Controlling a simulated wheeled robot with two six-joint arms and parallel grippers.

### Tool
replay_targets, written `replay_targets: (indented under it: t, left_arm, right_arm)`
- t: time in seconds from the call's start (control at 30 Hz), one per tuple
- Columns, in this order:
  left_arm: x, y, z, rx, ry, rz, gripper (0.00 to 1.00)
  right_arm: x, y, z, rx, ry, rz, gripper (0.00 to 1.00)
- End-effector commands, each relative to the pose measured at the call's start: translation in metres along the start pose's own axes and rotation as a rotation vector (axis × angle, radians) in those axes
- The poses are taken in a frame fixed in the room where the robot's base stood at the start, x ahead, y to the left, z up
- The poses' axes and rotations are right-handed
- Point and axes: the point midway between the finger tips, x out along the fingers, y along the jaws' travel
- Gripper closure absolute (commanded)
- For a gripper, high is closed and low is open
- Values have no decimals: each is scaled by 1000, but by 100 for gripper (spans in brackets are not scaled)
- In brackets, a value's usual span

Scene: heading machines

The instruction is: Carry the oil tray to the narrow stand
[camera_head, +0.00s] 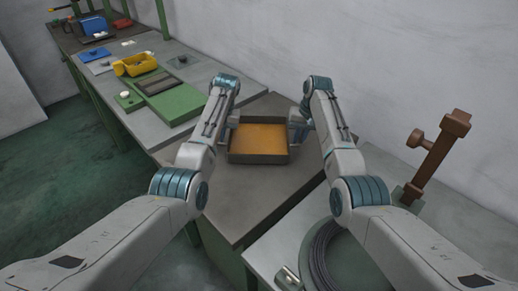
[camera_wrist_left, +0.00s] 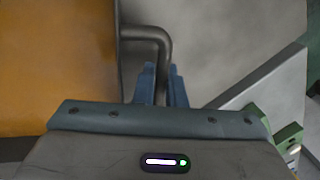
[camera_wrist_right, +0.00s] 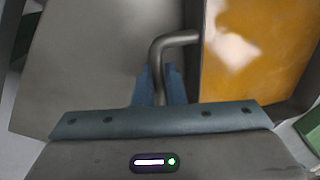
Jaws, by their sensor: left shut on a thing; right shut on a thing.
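The oil tray (camera_head: 258,156) is a dark rectangular tray with amber oil (camera_head: 260,137) in it, between my two arms over a grey-topped table. My left gripper (camera_wrist_left: 163,92) is shut on the tray's bent metal handle (camera_wrist_left: 150,33) at one side. My right gripper (camera_wrist_right: 159,92) is shut on the opposite handle (camera_wrist_right: 176,39). In the head view the left gripper's fingers are mostly hidden by the arm. I cannot tell whether the tray touches the tabletop. I cannot tell which surface is the narrow stand.
The grey table (camera_head: 226,205) has bare room in front of the tray. A bench on the left holds a green plate (camera_head: 172,106) and a yellow object (camera_head: 135,65). At right are a brown post (camera_head: 437,158) and a wire coil (camera_head: 322,258). A wall rises behind.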

Motion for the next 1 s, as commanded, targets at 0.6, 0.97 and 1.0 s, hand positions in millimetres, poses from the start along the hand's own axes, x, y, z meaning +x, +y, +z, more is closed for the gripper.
replay_targets:
  t: [0.6, 0.97, 1.0]
  left_arm:
    - [5, 2, 0, 0, 1, 1, 68]
    - [-60, 2, -1, -1, 5, 1, 68]
    - [-68, 2, -1, -1, 4, 0, 68]
  right_arm:
    - [8, 2, 0, 0, 0, 0, 68]
    - [8, 2, 0, 0, 0, 0, 68]
    - [8, 2, 0, 0, 0, 0, 68]
